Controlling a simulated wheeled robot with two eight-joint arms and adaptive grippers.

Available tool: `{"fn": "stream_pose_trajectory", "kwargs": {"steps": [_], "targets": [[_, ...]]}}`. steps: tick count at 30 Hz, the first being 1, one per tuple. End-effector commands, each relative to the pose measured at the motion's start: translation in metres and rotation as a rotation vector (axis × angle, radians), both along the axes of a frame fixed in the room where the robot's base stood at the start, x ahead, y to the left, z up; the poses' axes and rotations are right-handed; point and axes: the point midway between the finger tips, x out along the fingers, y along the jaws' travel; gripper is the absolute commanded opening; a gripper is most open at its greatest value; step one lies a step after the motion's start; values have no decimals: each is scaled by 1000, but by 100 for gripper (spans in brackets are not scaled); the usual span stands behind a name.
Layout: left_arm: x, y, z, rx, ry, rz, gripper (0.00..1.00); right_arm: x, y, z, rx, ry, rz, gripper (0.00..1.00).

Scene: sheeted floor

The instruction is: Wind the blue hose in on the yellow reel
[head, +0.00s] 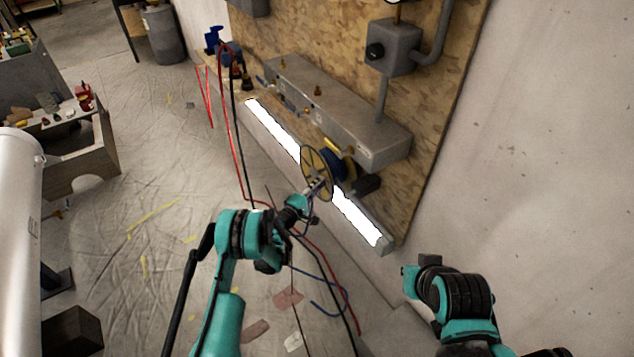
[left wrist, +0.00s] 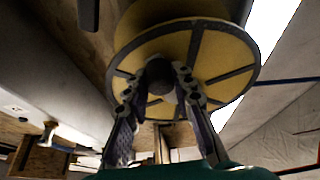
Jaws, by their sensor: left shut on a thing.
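The yellow reel (head: 308,160) is mounted beside the lit strip at the wall board, with dark spokes on its round face. Blue hose (head: 340,160) shows on the drum behind that face, and a loose blue length (head: 325,308) trails on the floor. My left gripper (head: 317,184) is at the reel's face. In the left wrist view, the reel (left wrist: 225,50) fills the top, and my left gripper's fingers (left wrist: 160,80) close around a dark round knob (left wrist: 161,71) on its face. My right arm is at the lower right; its fingers are not clear.
A grey box rail (head: 335,105) and a bright light strip (head: 272,128) run along the wooden board (head: 300,30). Red and black hoses (head: 238,150) hang down and cross the floor. A wooden bench (head: 75,165) with small items stands at left. Sheeted floor is open between.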

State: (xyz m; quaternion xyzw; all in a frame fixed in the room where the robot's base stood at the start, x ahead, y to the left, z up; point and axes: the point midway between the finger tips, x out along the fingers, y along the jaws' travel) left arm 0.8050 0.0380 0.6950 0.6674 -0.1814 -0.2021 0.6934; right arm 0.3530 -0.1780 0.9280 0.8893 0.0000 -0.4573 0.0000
Motion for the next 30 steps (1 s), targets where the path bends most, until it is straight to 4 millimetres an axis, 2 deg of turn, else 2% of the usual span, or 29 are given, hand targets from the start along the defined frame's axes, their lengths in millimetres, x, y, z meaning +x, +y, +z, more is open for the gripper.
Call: {"fn": "stream_pose_trajectory", "kwargs": {"steps": [9,21,22,24,30], "targets": [[-2,-1,-6,54,-69,1,0,0,0,0,0,0,0,0],[-3,-1,-6,60,-75,0,0,0,0,0,0,0,0,0],[-3,-1,-6,60,-75,0,27,0,0,0,0,0,0,0],[-3,-1,-6,60,-75,0,45,0,0,0,0,0,0,0],[-3,-1,-7,59,-75,0,45,0,0,0,0,0,0,0]]}}
